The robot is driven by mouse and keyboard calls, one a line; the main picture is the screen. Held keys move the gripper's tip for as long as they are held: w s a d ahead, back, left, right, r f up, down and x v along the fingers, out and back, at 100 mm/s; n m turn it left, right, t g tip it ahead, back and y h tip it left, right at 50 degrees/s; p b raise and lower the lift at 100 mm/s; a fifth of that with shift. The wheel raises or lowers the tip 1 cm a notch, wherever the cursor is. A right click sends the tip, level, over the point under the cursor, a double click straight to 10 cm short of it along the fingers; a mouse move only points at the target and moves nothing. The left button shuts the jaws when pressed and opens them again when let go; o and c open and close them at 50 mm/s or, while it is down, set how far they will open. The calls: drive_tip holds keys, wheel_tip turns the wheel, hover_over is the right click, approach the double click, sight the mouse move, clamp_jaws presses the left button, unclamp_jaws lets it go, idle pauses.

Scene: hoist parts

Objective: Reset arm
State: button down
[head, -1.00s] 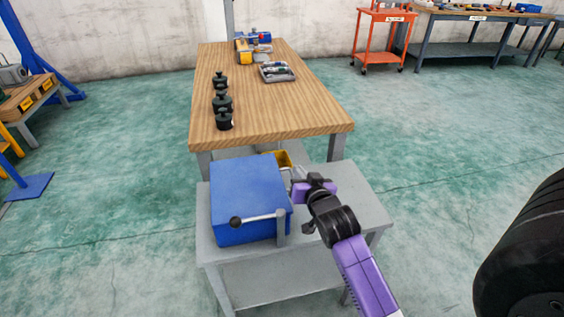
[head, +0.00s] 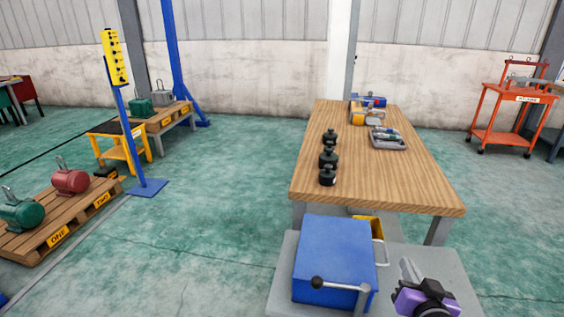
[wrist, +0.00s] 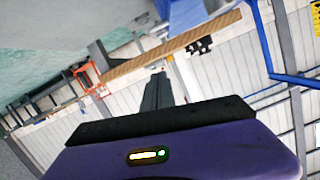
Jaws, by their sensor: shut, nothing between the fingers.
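My gripper (head: 410,271) is at the lower right of the head view, above the right part of a small grey table (head: 448,270). Its fingers are together and hold nothing. In the wrist view the dark gripper fingers (wrist: 157,92) point away past the purple wrist housing. A blue box (head: 335,262) with a lever stands on the grey table, left of my gripper and apart from it. The rest of my arm is mostly below the picture.
A wooden workbench (head: 400,185) with black parts (head: 328,158) and a grey tray (head: 388,140) stands beyond. A yellow bin (head: 372,225) sits behind the blue box. A control post (head: 118,75) and pallets (head: 75,220) are left. Green floor between is clear.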

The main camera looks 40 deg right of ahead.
drive_tip(key=a+r+n+t+y, duration=0.2)
drive_tip(key=a+n+t, duration=0.15)
drive_tip(key=a, duration=0.45)
drive_tip(key=a+r+n+t+y, duration=0.15)
drive_tip(key=a+n, duration=0.25)
drive_tip(key=a, duration=0.4)
drive_tip(key=s+a+f+n+y+p, duration=0.1)
drive_tip(key=s+a+f+n+y, duration=0.2)
drive_tip(key=s+a+y, duration=0.5)
drive_tip(key=s+a+n, duration=0.1)
drive_tip(key=s+a, duration=0.3)
drive_tip(key=a, duration=0.3)
drive_tip(key=shift+a+n, duration=0.35)
drive_tip(key=shift+a, duration=0.05)
